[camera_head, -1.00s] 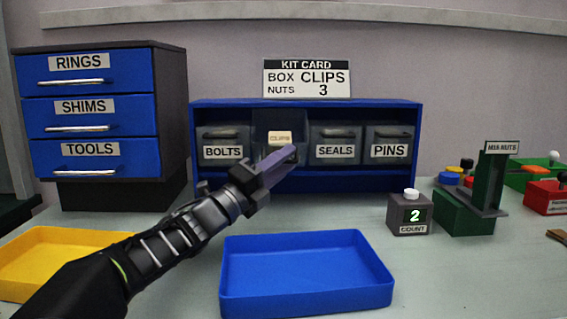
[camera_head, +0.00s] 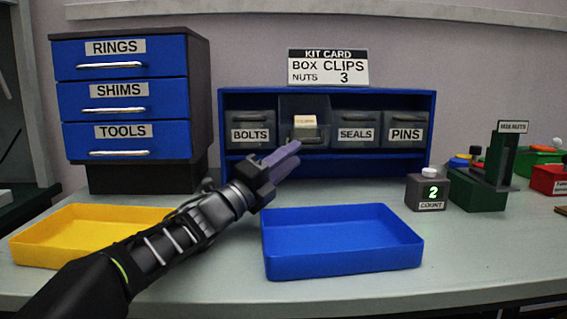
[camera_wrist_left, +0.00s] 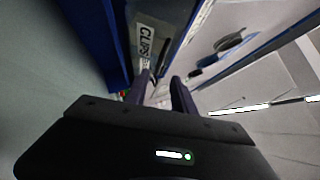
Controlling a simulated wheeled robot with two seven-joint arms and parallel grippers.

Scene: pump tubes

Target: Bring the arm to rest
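My left gripper (camera_head: 292,152) comes in from the left, in front of the blue bin shelf (camera_head: 330,160) and beyond the back left corner of the blue tray. The left wrist view shows its two fingers (camera_wrist_left: 162,92) apart, with nothing clearly held between them. A CLIPS label (camera_wrist_left: 145,42) shows beyond the fingers in the wrist view. My right gripper is out of view.
An empty blue tray (camera_head: 340,265) and an empty yellow tray (camera_head: 40,257) lie on the table. A counter box (camera_head: 428,192) reads 2; a green nut dispenser (camera_head: 478,198) is beside it. A drawer cabinet (camera_head: 182,120) stands at back left.

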